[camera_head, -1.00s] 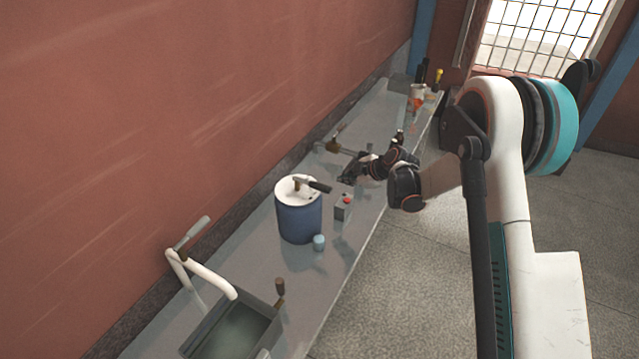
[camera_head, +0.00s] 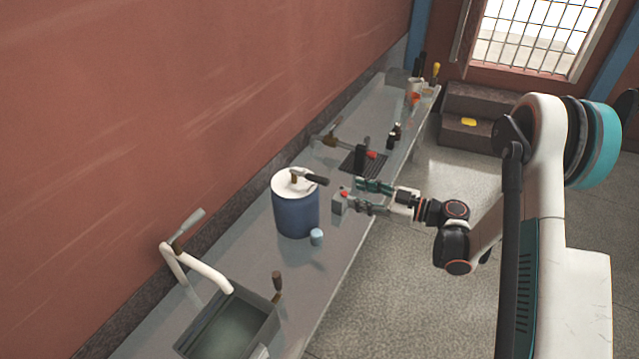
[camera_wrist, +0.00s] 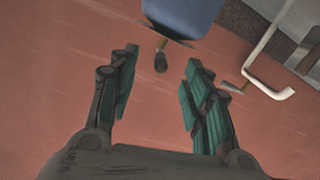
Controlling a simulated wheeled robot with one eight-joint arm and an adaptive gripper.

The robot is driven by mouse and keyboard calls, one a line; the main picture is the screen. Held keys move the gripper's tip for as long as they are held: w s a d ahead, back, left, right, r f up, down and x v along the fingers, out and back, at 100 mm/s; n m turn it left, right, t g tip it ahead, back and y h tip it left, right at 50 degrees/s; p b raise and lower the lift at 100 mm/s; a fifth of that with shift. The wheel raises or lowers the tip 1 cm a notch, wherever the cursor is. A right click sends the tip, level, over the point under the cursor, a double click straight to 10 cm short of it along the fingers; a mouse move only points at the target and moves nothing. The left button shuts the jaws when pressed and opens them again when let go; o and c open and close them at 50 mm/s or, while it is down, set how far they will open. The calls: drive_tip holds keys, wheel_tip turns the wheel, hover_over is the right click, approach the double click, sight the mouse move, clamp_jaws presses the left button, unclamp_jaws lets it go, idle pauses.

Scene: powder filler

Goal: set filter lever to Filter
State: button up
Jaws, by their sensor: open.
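No lever shows a readable "Filter" label, so I cannot tell which one is the filter lever. A lever with a black handle (camera_head: 318,180) sits on the white lid of a blue drum (camera_head: 297,212) on the bench. The same handle also shows in the wrist view (camera_wrist: 161,60), below the drum (camera_wrist: 185,14) and between my fingers in the picture. My gripper (camera_head: 355,194) is open and empty, to the right of the drum, its fingers pointing left towards a small box with a red button (camera_head: 340,203). Contact with the box cannot be told.
A sink (camera_head: 232,325) with a white curved tap (camera_head: 200,267) and a brown-handled lever (camera_head: 277,286) is at the near end. A pale blue cup (camera_head: 316,237) stands by the drum. A black grate (camera_head: 364,163) and brass fitting (camera_head: 330,141) lie beyond.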

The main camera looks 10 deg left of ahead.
sight(320, 180)
drive_tip(key=shift+y, duration=0.5)
drive_tip(key=x, duration=0.4)
drive_tip(key=r+x, duration=0.1)
drive_tip(key=x, duration=0.3)
drive_tip(key=s+x, duration=0.1)
drive_tip(key=x, duration=0.3)
drive_tip(key=shift+w+a+r, duration=0.1)
drive_tip(key=shift+a+r, duration=0.1)
drive_tip(key=shift+a, duration=0.1)
clamp_jaws()
